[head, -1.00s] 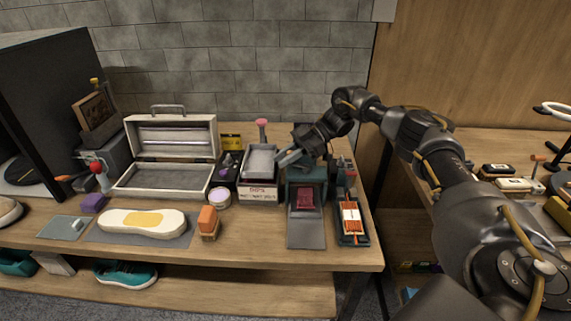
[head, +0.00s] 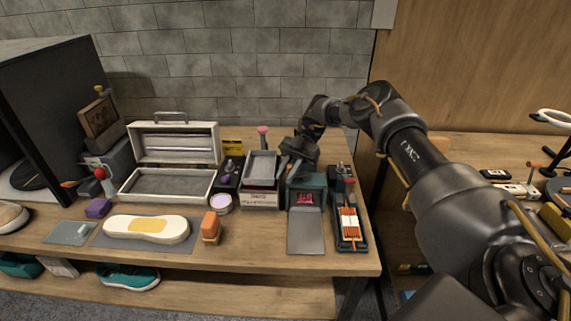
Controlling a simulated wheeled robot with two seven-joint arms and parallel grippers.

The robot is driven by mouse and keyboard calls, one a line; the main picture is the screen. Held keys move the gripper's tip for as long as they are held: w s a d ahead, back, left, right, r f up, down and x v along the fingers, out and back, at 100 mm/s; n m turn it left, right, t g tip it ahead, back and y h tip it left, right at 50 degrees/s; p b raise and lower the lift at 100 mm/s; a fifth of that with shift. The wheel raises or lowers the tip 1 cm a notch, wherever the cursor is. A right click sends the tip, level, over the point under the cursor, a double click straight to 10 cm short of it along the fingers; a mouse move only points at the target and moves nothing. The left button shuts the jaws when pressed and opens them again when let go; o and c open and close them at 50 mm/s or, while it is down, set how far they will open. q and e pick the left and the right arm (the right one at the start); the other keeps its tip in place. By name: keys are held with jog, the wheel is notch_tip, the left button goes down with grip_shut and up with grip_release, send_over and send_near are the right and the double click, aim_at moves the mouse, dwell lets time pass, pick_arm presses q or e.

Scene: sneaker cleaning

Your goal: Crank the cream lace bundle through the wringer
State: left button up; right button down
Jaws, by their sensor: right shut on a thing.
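The wringer looks to be the teal box (head: 319,186) with a grey sloping plate (head: 306,232) in front, at the right of the bench. A dark red to pink piece (head: 306,199) shows in its front opening; I cannot tell what it is. I cannot make out a cream lace bundle. My right gripper (head: 287,160) is at the wringer's upper left corner. It is shut on what seems to be the crank handle, mostly hidden by the gripper. My left gripper is not in view.
A grey-topped box (head: 260,199) stands just left of the wringer. A black tray (head: 361,238) with an orange and white piece (head: 349,223) is close on its right. A white sole (head: 120,226), an orange brush (head: 210,225) and an open case (head: 147,185) lie further left.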

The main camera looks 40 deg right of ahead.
jog(key=shift+s+a+n+g+h+p, duration=0.1)
jog(key=shift+s+n+g+h+p, duration=0.4)
jog(key=shift+n+g+p, duration=0.25)
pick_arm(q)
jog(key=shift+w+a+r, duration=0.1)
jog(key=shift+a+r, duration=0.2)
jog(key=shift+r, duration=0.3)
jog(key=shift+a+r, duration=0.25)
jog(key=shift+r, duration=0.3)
pick_arm(e)
jog(key=shift+n, duration=0.25)
jog(key=shift+s+f+g, duration=0.1)
jog(key=shift+g, duration=0.25)
jog(key=c, duration=1.3)
grip_release()
jog(key=shift+h, duration=0.3)
